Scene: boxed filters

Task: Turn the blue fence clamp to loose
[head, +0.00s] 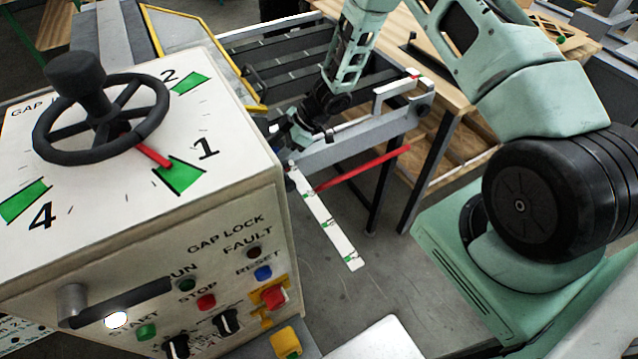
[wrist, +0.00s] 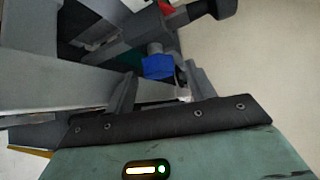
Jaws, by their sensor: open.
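The blue fence clamp (wrist: 158,67) shows in the wrist view as a small blue knob on a grey shaft. It sits between the tips of my gripper (wrist: 159,78), with a finger on either side. The fingers are apart, and I cannot tell whether either touches it. In the head view my gripper (head: 288,128) is low at the left end of the grey fence rail (head: 350,140), beside the control box. The blue clamp cannot be made out in that view.
The white control box (head: 240,215) with a black handwheel (head: 100,120) stands close on the left. A red bar (head: 362,167) and a white marked strip (head: 325,217) stick out near the fence. A wooden-topped table (head: 455,85) stands behind.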

